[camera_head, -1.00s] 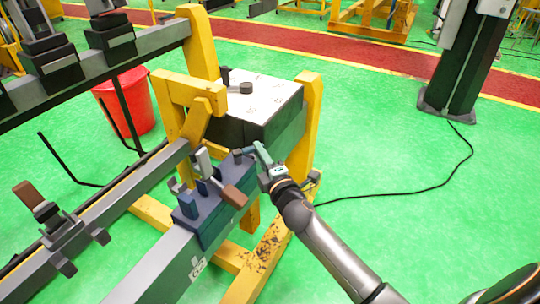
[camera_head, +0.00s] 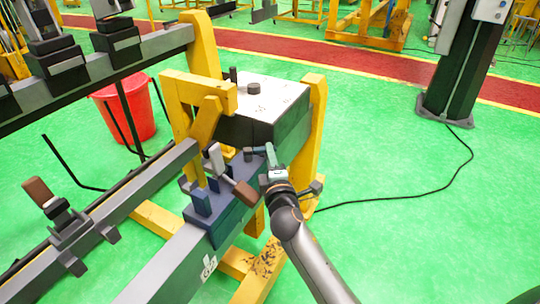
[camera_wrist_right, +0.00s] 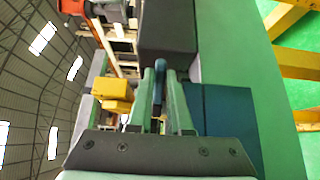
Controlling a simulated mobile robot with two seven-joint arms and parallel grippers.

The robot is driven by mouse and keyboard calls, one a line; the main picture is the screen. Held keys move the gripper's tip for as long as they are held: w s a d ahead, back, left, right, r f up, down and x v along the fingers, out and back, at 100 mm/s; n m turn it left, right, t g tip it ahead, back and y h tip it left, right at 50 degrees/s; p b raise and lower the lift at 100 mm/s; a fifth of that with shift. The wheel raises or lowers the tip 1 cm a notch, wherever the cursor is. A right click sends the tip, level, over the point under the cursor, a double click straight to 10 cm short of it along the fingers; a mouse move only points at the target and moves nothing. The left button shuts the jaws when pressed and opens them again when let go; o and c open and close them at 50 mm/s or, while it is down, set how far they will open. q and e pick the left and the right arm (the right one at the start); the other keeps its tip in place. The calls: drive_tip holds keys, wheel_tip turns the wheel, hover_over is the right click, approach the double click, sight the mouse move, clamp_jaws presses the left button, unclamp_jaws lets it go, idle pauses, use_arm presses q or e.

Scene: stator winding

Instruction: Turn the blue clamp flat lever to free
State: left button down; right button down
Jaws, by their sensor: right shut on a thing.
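The blue clamp (camera_head: 228,217) sits on a grey beam beside the yellow frame. It carries an upright grey lever (camera_head: 215,157) and a brown handle (camera_head: 244,194) that slants down to the right. My right gripper (camera_head: 270,150) is at the clamp's far right end. In the right wrist view its two green fingers (camera_wrist_right: 168,98) are shut on a narrow dark blue bar (camera_wrist_right: 159,75), which looks like the clamp's flat lever. The clamp's blue body (camera_wrist_right: 228,122) shows to the right of the fingers there. In the head view the fingers mostly hide the held part. My left gripper is out of view.
A dark box with a pale top (camera_head: 270,96) stands just behind the gripper, between yellow posts (camera_head: 312,130). A second brown-handled clamp (camera_head: 38,192) is on the left rail. A red bucket (camera_head: 130,112) stands behind.

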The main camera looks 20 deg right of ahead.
drive_tip(key=c, duration=1)
unclamp_jaws()
drive_tip(key=shift+o, duration=0.8)
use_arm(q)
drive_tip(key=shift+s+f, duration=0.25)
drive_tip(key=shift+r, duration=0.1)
